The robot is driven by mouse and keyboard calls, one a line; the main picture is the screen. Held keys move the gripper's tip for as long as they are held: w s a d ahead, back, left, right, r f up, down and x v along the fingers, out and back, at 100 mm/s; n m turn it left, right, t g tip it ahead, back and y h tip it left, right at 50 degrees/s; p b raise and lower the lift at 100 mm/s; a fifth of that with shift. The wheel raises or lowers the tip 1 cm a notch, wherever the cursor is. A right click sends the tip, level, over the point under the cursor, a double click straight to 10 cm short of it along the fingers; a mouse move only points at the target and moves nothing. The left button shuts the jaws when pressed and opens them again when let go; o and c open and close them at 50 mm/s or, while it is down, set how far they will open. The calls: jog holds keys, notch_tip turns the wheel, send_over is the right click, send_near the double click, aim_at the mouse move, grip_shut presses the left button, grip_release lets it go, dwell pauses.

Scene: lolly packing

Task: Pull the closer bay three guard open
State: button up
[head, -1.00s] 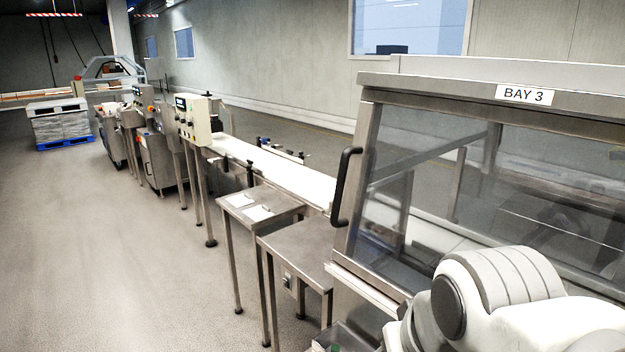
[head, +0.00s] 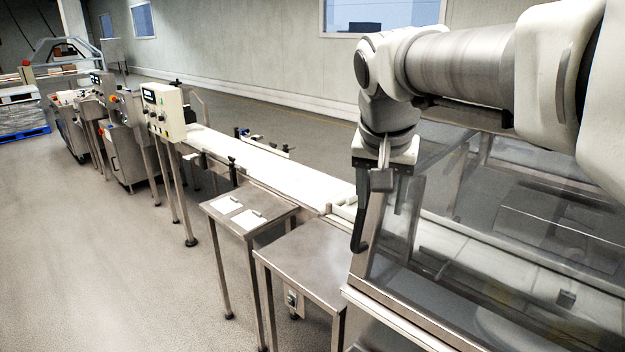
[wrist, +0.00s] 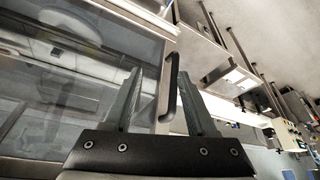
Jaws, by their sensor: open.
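The bay three guard (head: 480,235) is a clear panel in a steel frame at the right of the head view, and it looks shut. Its black bar handle (head: 359,222) stands on the left frame post, with its upper part hidden behind my gripper (head: 380,180). In the wrist view my gripper (wrist: 158,82) is open, its two fingers pointing towards the guard's edge. The handle (wrist: 172,85) shows between the fingers, closer to the right one. I cannot tell whether either finger touches it. The guard panel (wrist: 75,60) fills the left of the wrist view.
A steel side table (head: 312,255) stands just left of the guard, beside a smaller table (head: 245,212) with white papers. A white conveyor (head: 270,168) runs back to a control box (head: 164,110). The floor (head: 110,260) at left is clear.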

jog(key=w+a+r+m+p, duration=0.2)
jog(key=w+r+m+p, duration=0.15)
jog(key=w, duration=0.65)
jog(key=shift+n+h, duration=0.35)
jog(key=shift+h, duration=0.05)
jog(key=x, duration=1.7)
jog(key=shift+a+f, duration=0.1)
jog(key=shift+f, duration=0.1)
jog(key=shift+c, duration=0.2)
grip_shut()
